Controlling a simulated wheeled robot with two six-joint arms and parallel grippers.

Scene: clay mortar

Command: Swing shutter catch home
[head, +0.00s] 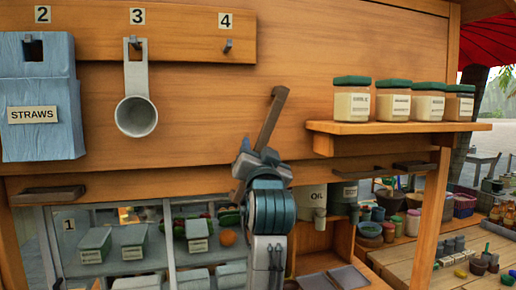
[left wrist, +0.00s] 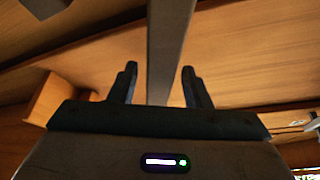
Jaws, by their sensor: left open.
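The shutter catch (head: 271,118) is a flat brown-grey bar on the wooden shutter panel. It stands steeply, its top leaning right. In the left wrist view the bar (left wrist: 166,45) runs up the middle between my fingers. My right gripper is not in view.
Another dark bar (head: 48,195) lies level at the left. A shelf (head: 400,128) with several green-lidded jars juts out at the right. A blue straws box (head: 38,95) and a grey scoop (head: 136,115) hang at the left. The panel between scoop and catch is clear.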

